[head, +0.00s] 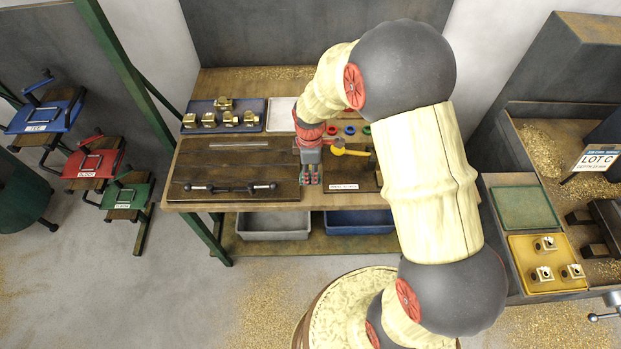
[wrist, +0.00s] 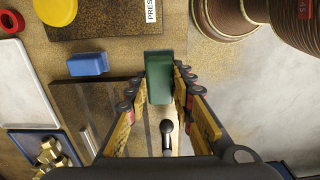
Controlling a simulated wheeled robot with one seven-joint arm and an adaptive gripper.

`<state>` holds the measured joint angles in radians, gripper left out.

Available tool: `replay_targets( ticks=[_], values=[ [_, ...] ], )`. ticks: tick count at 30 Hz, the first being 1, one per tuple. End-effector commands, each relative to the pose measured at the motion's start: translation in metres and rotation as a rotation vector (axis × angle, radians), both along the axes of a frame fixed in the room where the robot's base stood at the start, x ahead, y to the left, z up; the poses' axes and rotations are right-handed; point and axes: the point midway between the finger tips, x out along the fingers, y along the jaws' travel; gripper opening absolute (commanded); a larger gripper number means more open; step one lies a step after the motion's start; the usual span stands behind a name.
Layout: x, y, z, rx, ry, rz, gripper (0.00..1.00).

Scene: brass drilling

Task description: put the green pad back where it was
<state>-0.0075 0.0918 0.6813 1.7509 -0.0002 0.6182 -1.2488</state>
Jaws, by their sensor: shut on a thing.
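The green pad (wrist: 159,78) is a small dark green block, seen between my fingertips in the wrist view. My gripper (wrist: 160,85) is shut on it, one finger on each long side. In the head view my gripper (head: 310,180) is low near the table's front edge, at the right end of the dark board; I cannot make out the pad there. A blue pad (wrist: 88,64) lies apart from the gripper, to its left in the wrist view. Whether the green pad touches the table is not clear.
The dark board (head: 225,160) carries a bar with black knobs (head: 232,187). A labelled board (head: 362,180) with a yellow-handled part (head: 350,151) is to the right. A blue tray (head: 224,115) with brass blocks is at the back left. Bins (head: 272,225) stand below.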

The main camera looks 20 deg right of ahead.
Motion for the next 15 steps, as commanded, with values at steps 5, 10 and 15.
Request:
replay_targets(
  ticks=[5,10,15],
  values=[
    [0.006,-0.004,-0.009,0.000,0.001,-0.001,0.00],
    [0.006,-0.004,-0.033,0.000,0.002,0.000,0.00],
    [0.007,-0.003,-0.039,0.000,-0.001,0.000,0.00]
  ],
)
